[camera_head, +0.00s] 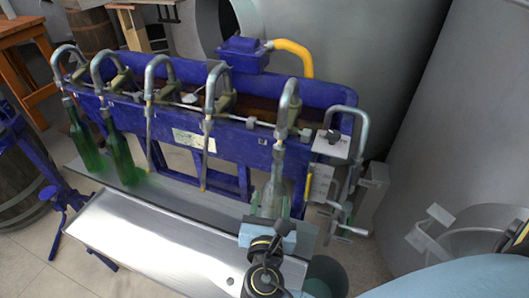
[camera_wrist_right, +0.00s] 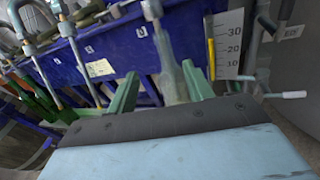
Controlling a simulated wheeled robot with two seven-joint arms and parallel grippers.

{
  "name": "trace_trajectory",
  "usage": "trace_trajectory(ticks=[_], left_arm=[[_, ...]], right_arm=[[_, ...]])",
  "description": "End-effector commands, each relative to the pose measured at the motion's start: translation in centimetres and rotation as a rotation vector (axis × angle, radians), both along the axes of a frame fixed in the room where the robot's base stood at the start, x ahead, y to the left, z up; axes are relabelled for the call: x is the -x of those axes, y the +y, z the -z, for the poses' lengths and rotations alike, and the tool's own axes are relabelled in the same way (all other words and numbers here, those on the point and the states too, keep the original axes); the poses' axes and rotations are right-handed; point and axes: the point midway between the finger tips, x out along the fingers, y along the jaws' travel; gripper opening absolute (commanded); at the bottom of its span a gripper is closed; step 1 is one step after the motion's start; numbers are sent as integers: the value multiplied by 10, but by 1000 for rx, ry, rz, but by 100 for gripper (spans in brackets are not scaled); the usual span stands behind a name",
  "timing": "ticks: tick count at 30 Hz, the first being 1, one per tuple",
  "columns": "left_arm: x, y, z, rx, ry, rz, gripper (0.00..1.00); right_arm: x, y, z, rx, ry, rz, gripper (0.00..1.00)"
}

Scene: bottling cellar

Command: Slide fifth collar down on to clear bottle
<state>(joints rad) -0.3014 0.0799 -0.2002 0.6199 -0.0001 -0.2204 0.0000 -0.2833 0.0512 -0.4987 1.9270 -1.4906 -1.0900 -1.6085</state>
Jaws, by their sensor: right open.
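The clear bottle (camera_head: 277,187) stands upright on the steel shelf under the fifth curved spout (camera_head: 289,93). It also shows in the right wrist view (camera_wrist_right: 171,82). The fifth collar (camera_head: 279,132) is on the tube just above the bottle's mouth; it looks close to the mouth, but contact is hard to tell. My right gripper (camera_head: 270,203) is open, its green fingers to either side of the bottle's body. In the right wrist view the fingers (camera_wrist_right: 160,82) are spread with the bottle between them, showing gaps. My left gripper is not in view.
The blue filling machine (camera_head: 232,141) carries several spouts. Two green bottles (camera_head: 84,146) (camera_head: 121,157) stand under spouts at the left. A lever (camera_head: 349,229) and a scale plate (camera_head: 320,184) are close to the right of the clear bottle. The steel shelf (camera_head: 190,196) is bare between the bottles.

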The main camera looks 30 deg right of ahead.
Motion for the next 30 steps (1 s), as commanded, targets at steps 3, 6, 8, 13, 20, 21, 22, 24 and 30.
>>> trace_trajectory(ticks=[3,6,8,13,20,21,22,24,30], left_arm=[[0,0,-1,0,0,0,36],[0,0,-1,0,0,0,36],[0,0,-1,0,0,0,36],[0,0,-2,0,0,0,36],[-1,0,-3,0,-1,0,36],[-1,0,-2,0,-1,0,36],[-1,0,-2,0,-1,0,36],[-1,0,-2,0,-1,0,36],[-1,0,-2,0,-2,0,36]], right_arm=[[6,-5,-39,97,-40,41,51],[5,-8,-49,127,-49,55,51],[2,-11,-50,132,-50,57,51],[-21,-27,-50,132,-51,53,51],[-61,-57,-50,131,-50,53,51],[-67,-62,-50,131,-49,53,51],[-71,-65,-49,132,-49,53,51],[-80,-72,-49,129,-48,52,51],[-97,-84,-49,129,-47,50,51]])
